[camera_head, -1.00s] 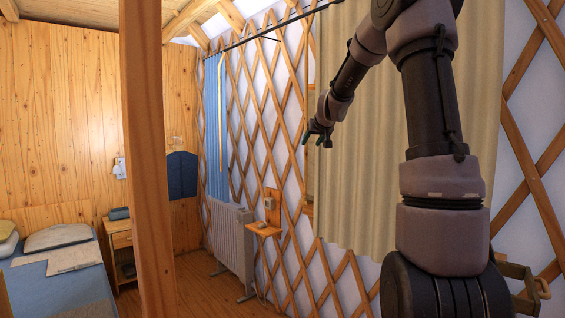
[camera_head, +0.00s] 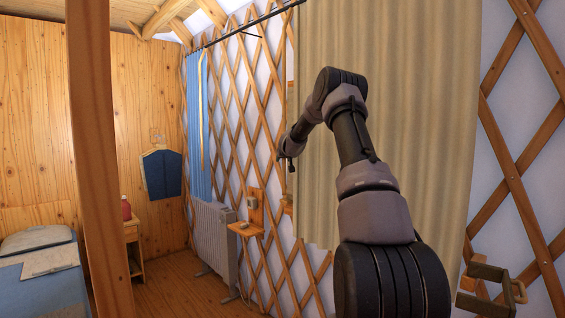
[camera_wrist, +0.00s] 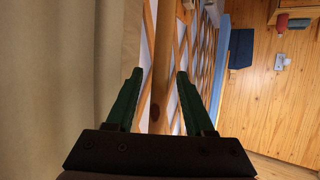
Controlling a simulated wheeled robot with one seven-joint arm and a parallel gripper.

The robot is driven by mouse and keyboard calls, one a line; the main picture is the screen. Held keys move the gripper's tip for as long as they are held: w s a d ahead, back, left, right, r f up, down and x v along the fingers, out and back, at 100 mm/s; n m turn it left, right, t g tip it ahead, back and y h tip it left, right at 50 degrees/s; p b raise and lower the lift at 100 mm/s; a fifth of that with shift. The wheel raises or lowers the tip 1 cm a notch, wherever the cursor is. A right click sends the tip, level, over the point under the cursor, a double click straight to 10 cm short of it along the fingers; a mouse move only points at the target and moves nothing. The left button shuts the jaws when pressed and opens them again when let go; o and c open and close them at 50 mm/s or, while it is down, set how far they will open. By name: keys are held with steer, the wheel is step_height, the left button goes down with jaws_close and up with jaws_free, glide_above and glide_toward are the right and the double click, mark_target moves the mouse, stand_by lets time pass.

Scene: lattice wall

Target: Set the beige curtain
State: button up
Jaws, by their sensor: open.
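The beige curtain (camera_head: 430,120) hangs in long folds from a dark rod along the lattice wall and fills the right middle of the head view. Its left edge hangs free in front of the lattice. My gripper (camera_head: 284,157) is small at that edge in the head view, at about mid height. In the wrist view my gripper (camera_wrist: 160,74) is open, with two green fingers apart. The curtain (camera_wrist: 50,80) fills the left side there, with its edge near the left finger. My arm hides part of the curtain.
A blue curtain (camera_head: 197,130) hangs farther along the wall. A white radiator (camera_head: 215,240) and a small wooden wall shelf (camera_head: 247,228) stand below. A wooden post (camera_head: 95,160) rises at left, beside a bed (camera_head: 45,280). Floor (camera_head: 180,285) shows clear between post and radiator.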

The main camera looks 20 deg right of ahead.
steer(key=shift+x, duration=1.4)
jaws_close()
stand_by(0.4)
